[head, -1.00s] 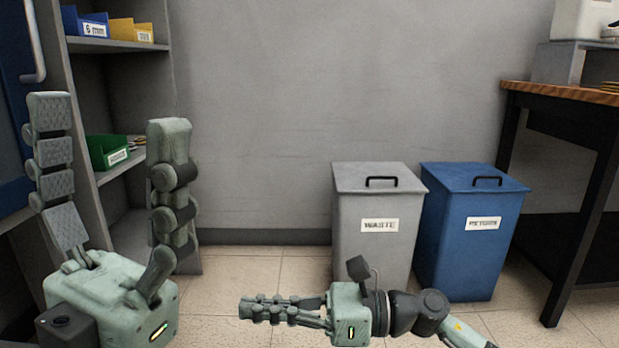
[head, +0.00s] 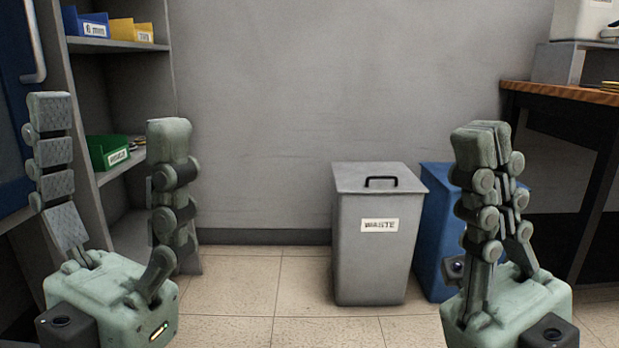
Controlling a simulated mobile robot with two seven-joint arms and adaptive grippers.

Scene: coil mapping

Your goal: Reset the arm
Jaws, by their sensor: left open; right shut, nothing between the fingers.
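My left gripper (head: 110,128) stands upright at the left of the head view. Its two pale green and grey fingers point up and are wide apart, with nothing between them. My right gripper (head: 488,135) stands upright at the right of the view. Its fingers point up and are closed against each other, with nothing held. It covers much of the blue bin behind it.
A grey bin (head: 370,262) labelled WASTE stands on the floor, with a blue bin (head: 434,225) beside it. A shelf (head: 122,47) at the left holds blue, yellow and green boxes. A wooden-topped table (head: 560,92) stands at the right.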

